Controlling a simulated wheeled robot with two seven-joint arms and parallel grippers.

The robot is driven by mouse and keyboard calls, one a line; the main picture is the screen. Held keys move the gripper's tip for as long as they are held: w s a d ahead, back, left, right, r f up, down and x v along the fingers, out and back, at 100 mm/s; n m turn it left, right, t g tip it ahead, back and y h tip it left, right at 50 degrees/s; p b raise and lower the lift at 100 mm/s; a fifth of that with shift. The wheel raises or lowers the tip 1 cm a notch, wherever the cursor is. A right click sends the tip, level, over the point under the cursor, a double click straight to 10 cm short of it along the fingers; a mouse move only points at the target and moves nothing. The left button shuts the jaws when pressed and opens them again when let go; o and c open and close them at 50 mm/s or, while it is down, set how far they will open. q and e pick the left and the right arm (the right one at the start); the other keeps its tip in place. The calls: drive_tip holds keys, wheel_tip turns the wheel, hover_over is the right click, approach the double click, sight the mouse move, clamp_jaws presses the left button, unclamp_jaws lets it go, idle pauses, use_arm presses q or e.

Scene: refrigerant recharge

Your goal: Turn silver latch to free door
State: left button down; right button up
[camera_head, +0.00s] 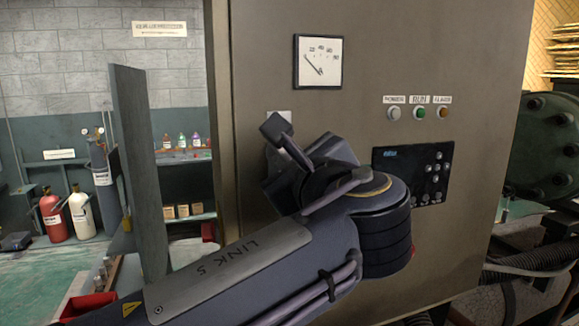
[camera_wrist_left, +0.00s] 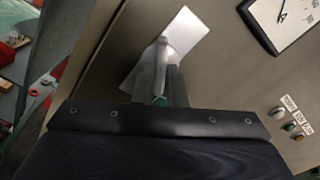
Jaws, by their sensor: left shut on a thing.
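The silver latch shows in the left wrist view as a bright metal plate (camera_wrist_left: 185,33) on the tan cabinet front, with a narrow grey handle standing out from it. My left gripper (camera_wrist_left: 160,75) is shut on this handle; the fingertips and the handle's lower part are hard to tell apart. In the head view the latch plate (camera_head: 287,115) peeks out behind my left gripper (camera_head: 278,130), and my arm hides the rest. The cabinet front (camera_head: 370,125) looks flat and closed. My right gripper is not in view.
A gauge (camera_head: 319,61), three buttons (camera_head: 419,112) and a black keypad (camera_head: 412,172) sit on the cabinet front near my wrist. A narrow grey panel (camera_head: 139,165) stands upright to the left. Red and white cylinders (camera_head: 81,213) stand farther back. Green machinery (camera_head: 548,150) is at the right.

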use_arm(q)
drive_tip(key=shift+f+n+b, duration=0.1)
drive_tip(key=shift+n+b, duration=0.25)
drive_tip(key=shift+n, duration=0.75)
drive_tip(key=n+b, duration=0.2)
drive_tip(key=shift+n, duration=0.3)
drive_tip(key=shift+n+b, duration=0.4)
drive_tip(key=shift+n, duration=0.6)
